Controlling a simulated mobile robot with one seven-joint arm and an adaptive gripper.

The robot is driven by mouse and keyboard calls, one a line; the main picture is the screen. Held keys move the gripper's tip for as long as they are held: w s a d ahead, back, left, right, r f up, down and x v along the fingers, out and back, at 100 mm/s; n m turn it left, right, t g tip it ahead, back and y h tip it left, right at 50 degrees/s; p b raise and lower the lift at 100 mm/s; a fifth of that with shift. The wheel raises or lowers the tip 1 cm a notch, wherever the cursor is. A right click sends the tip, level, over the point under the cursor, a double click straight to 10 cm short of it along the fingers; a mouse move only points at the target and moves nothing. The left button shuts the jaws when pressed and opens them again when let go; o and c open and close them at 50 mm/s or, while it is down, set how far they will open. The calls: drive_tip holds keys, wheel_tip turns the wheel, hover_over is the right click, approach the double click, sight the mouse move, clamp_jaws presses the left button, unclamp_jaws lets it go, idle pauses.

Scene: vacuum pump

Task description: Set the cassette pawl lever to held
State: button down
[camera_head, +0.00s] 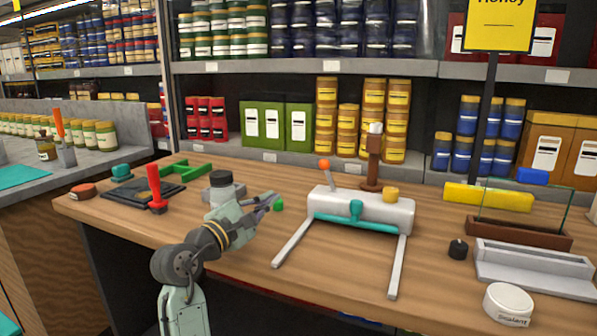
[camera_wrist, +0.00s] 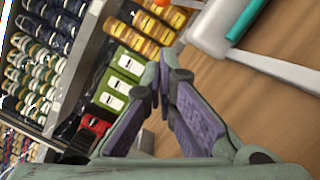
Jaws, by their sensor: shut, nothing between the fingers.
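A white machine body (camera_head: 365,208) stands on the wooden table, with two pale rails reaching toward the front. A lever with an orange ball end (camera_head: 324,166) rises at its left end and leans a little left; it looks like the pawl lever, but no label shows. A teal handle (camera_head: 356,211) runs along the front, and a yellow knob (camera_head: 391,194) sits on top at the right. My gripper (camera_head: 272,201) is shut and empty, left of the machine and apart from it. In the wrist view its fingertips (camera_wrist: 168,68) meet, with the machine body (camera_wrist: 212,25) at upper right.
A brown post (camera_head: 374,165) with a white top stands behind the machine. A red-handled tool (camera_head: 155,190) is at left. A white sealant tin (camera_head: 508,304) is front right.

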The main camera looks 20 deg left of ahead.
sight(329, 174)
drive_tip(key=d+r+p+x, duration=0.1)
drive_tip(key=p+x, duration=0.3)
drive_tip(key=x, duration=0.8)
drive_tip(key=shift+d+r, duration=0.3)
drive_tip(key=shift+d, duration=0.45)
drive_tip(key=shift+r, duration=0.1)
drive_tip(key=shift+d+r+m, duration=0.1)
drive_tip(key=shift+m, duration=0.3)
